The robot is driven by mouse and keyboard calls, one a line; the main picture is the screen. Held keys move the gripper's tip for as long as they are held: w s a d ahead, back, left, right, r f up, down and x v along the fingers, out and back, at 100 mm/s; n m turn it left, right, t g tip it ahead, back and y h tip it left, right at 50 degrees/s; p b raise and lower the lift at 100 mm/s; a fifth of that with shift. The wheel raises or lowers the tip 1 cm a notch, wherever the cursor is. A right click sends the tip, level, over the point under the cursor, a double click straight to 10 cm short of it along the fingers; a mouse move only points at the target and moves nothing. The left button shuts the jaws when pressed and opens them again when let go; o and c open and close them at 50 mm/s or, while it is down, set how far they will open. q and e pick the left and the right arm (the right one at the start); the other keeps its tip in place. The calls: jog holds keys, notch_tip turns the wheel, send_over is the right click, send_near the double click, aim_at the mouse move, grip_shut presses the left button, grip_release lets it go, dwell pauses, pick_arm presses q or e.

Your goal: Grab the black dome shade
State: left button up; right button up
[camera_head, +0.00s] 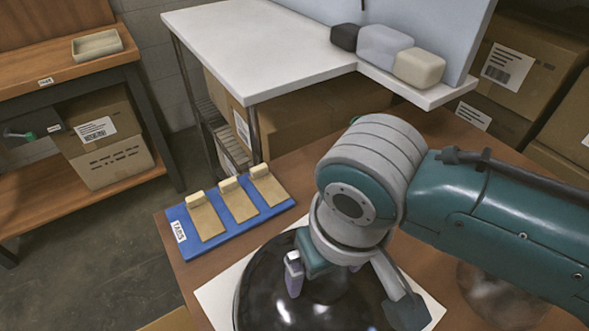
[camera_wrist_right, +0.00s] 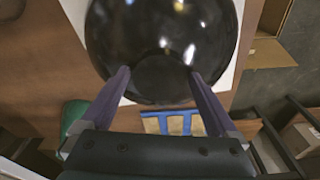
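The black dome shade (camera_head: 262,283) rests on a white sheet (camera_head: 222,303) on the brown table in the head view, partly hidden by my right gripper. It also shows as a glossy dark dome at the top of the right wrist view (camera_wrist_right: 160,40). My right gripper (camera_head: 345,288) is over the shade, with its fingers spread wide. In the right wrist view the gripper (camera_wrist_right: 158,76) has its fingertips apart, overlapping the near part of the dome. I cannot tell whether they touch it. My left gripper is not in view.
A blue board (camera_head: 186,249) with several tan pieces lies left of the shade. A white raised counter (camera_head: 250,40) stands behind, with rounded blocks (camera_head: 385,46) on it. A wooden shelf unit (camera_head: 60,65) with a tray and boxes stands at the left, across open floor.

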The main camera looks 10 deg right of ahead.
grip_shut()
dwell(0.6)
